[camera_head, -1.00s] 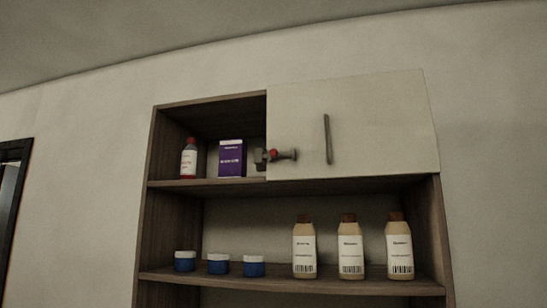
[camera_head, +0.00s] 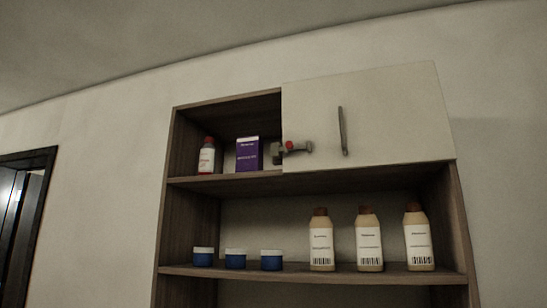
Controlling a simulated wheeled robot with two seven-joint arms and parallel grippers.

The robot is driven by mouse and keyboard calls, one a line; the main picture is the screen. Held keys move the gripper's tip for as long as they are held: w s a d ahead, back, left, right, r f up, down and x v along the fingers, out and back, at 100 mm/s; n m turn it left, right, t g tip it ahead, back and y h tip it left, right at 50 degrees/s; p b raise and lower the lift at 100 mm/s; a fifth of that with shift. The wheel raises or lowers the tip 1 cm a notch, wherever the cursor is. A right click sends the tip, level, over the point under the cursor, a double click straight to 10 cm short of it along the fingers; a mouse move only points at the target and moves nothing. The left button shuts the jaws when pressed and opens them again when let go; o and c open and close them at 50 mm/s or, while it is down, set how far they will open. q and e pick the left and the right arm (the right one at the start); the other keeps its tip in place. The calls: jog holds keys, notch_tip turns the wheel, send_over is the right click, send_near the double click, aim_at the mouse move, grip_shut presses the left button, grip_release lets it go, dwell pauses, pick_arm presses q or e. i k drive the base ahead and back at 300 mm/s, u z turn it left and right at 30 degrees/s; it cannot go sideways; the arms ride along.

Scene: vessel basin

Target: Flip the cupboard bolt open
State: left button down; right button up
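The cupboard (camera_head: 170,200) stands against the wall. Its white door (camera_head: 390,115) covers the upper right compartment and looks shut. The metal bolt (camera_head: 298,147), with a red part on it, sits at the door's lower left edge and reaches across to the left side of that edge. A vertical grey handle (camera_head: 342,131) is on the door, to the right of the bolt. Neither of my grippers shows in the head view.
The open upper left compartment holds a red-capped bottle (camera_head: 206,156) and a purple box (camera_head: 248,154). The shelf below holds several blue jars and tan bottles (camera_head: 369,240). A dark door frame (camera_head: 40,165) is at the far left.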

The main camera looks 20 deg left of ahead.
aim_at(289, 145)
jog(key=z, duration=2.85)
jog(key=k, duration=0.95)
jog(key=u, duration=1.8)
